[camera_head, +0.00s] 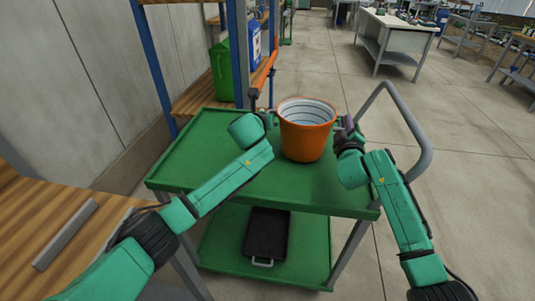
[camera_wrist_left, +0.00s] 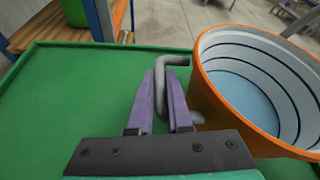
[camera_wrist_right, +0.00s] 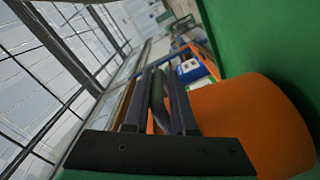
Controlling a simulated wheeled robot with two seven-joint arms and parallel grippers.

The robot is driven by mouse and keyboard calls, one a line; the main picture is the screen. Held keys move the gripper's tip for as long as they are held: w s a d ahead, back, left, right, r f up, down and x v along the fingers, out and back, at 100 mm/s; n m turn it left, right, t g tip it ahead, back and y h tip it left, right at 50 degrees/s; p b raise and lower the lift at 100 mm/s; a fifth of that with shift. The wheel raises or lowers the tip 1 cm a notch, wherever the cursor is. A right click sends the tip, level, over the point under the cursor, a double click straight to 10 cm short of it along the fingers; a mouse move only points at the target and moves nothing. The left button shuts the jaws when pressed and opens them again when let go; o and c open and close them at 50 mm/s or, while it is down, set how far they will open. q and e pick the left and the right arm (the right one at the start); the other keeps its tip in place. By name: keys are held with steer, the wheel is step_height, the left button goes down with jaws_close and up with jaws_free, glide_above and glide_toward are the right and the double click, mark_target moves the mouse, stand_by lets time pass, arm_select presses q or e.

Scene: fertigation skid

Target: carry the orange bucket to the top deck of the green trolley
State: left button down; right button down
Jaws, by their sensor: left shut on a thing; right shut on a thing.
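The orange bucket (camera_head: 305,142), pale inside with dark rings, is upright over the back right part of the green trolley's top deck (camera_head: 200,150). I cannot tell whether its base touches the deck. My left gripper (camera_head: 267,119) is at its left side; in the left wrist view its purple fingers (camera_wrist_left: 168,92) are shut on the bucket's grey bent handle (camera_wrist_left: 172,60). My right gripper (camera_head: 345,128) is at its right side; in the right wrist view its fingers (camera_wrist_right: 160,88) are shut on the opposite handle (camera_wrist_right: 158,100). The base is hidden in both wrist views.
A black tray (camera_head: 266,235) lies on the trolley's lower deck. The trolley's grey push handle (camera_head: 412,112) rises at right. Behind at left stands a blue-posted shelf (camera_head: 237,50) with a green container (camera_head: 221,72). A wooden bench (camera_head: 30,215) is near left.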

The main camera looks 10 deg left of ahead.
arm_select(q)
steer(key=shift+a+f+b, duration=0.15)
steer(key=shift+f+b, duration=0.2)
steer(key=shift+f, duration=0.25)
arm_select(e)
steer(key=shift+d+f, duration=0.1)
steer(key=shift+f, duration=0.45)
arm_select(q)
steer(key=c, duration=1.3)
jaws_free()
steer(key=shift+f, duration=0.3)
arm_select(e)
steer(key=c, duration=1.2)
jaws_free()
steer(key=shift+f, duration=0.3)
arm_select(q)
steer(key=o, duration=0.5)
steer(key=shift+r, duration=0.25)
steer(key=shift+c, duration=0.2)
arm_select(e)
steer(key=o, duration=0.5)
steer(key=shift+r, duration=0.25)
steer(key=shift+c, duration=0.2)
arm_select(q)
steer(key=shift+s+r, duration=0.1)
steer(key=shift+s, duration=0.05)
arm_select(e)
steer(key=shift+s+r, duration=0.1)
steer(key=shift+s, duration=0.05)
